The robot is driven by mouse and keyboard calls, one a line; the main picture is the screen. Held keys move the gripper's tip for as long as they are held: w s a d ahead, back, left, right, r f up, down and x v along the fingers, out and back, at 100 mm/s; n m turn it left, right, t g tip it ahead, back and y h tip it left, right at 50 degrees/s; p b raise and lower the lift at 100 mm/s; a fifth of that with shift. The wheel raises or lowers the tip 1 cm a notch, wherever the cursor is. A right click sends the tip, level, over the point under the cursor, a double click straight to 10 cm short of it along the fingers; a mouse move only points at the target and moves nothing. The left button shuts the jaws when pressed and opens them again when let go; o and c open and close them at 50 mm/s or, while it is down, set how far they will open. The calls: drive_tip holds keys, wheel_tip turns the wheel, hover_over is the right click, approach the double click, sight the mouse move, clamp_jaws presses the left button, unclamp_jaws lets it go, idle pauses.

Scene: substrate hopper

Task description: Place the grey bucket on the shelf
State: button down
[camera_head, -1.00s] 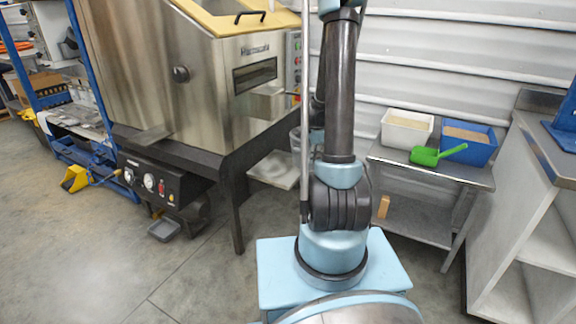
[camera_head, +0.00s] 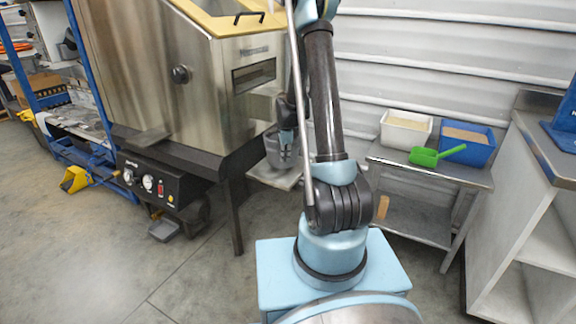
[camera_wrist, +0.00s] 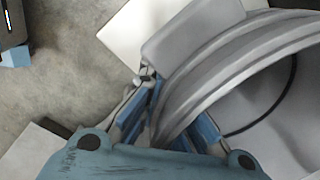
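The grey bucket (camera_head: 272,149) is upright or nearly so beside the steel hopper (camera_head: 190,80), above a pale shelf plate (camera_head: 262,173). My gripper (camera_head: 287,150) is at the bucket's right side in the head view, partly in front of it. In the wrist view the bucket (camera_wrist: 285,95) fills the right side, and its rim passes between the blue finger pads of my gripper (camera_wrist: 168,122). The fingers look shut on that rim. A pale plate (camera_wrist: 125,30) shows below the bucket. Whether the bucket touches the plate cannot be told.
A steel side table (camera_head: 400,160) at right holds a white bin (camera_head: 405,140), a blue bin (camera_head: 480,153) and a green scoop (camera_head: 425,157). A counter (camera_head: 540,140) stands far right. The hopper's black leg (camera_head: 236,215) is near the plate. The floor at front left is mostly clear.

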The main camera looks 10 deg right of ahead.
sight(285, 164)
drive_tip(key=shift+w+a+f, duration=0.1)
drive_tip(key=shift+f, duration=0.9)
drive_tip(key=shift+w+a+f, duration=0.1)
drive_tip(key=shift+f, duration=0.9)
drive_tip(key=c, duration=1.8)
unclamp_jaws()
drive_tip(key=shift+s, duration=0.1)
drive_tip(key=shift+r, duration=0.1)
